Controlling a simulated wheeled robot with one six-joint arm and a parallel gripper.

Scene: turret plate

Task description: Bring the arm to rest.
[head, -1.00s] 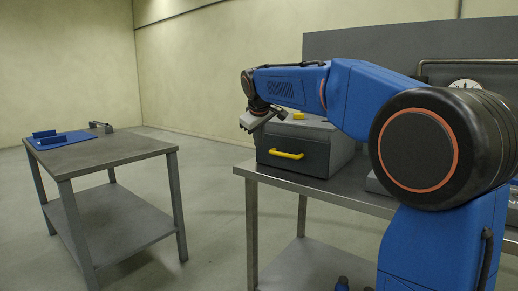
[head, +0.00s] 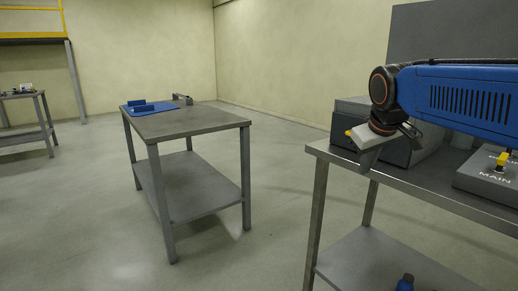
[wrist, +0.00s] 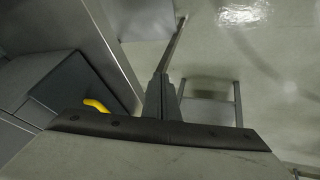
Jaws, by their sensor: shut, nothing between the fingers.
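My gripper (head: 367,162) hangs at the end of my blue arm on the right of the head view, in front of a grey box and near the edge of the right workbench. In the wrist view its two dark fingers (wrist: 162,88) are together, with nothing between them. The grey box (head: 418,157) stands on the right workbench (head: 420,186), partly hidden by my gripper and arm. Its yellow handle shows in the wrist view (wrist: 97,105). I cannot tell the exact gap between my gripper and the box.
A grey table (head: 205,121) with a blue mat (head: 155,113) stands left of the workbench, with open floor between. A panel marked MAIN (head: 490,180) sits on the workbench. Another table (head: 22,94) and a yellow rail (head: 35,36) are at the far left.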

